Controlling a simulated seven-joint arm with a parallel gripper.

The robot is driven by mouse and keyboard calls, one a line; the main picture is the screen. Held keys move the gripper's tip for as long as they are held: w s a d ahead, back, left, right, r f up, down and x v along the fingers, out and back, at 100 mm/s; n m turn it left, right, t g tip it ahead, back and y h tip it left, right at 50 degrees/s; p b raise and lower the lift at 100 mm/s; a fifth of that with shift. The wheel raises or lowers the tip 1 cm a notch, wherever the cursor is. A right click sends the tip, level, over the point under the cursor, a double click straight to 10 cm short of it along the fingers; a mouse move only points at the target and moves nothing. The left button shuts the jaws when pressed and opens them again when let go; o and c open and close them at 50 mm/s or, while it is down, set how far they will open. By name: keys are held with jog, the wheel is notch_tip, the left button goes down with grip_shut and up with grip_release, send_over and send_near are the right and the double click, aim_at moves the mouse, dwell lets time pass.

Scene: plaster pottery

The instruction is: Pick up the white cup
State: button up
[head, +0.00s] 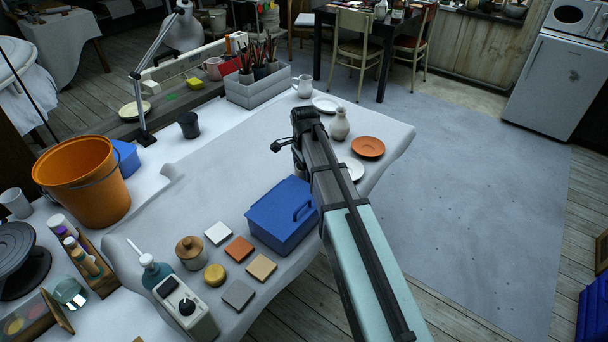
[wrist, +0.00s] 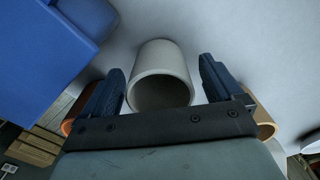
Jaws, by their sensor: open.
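A white cup (wrist: 161,60) shows in the wrist view, with its round dark opening turned toward the camera. My gripper (wrist: 163,68) is open, with one dark finger on each side of the cup. A gap shows between the cup and each finger, and I cannot tell whether either touches. In the head view my arm reaches across the right part of the cloth-covered table (head: 215,140). There the arm hides the fingertips and most or all of the cup.
A blue box (head: 283,214) stands left of my arm, and also shows in the wrist view (wrist: 45,40). A beige vase (head: 340,124), an orange plate (head: 368,147) and a white plate (head: 352,169) stand close on the right. A white pitcher (head: 303,87) is farther back. The middle cloth is clear.

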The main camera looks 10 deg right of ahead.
jog(key=shift+f, duration=0.55)
jog(key=c, duration=1.2)
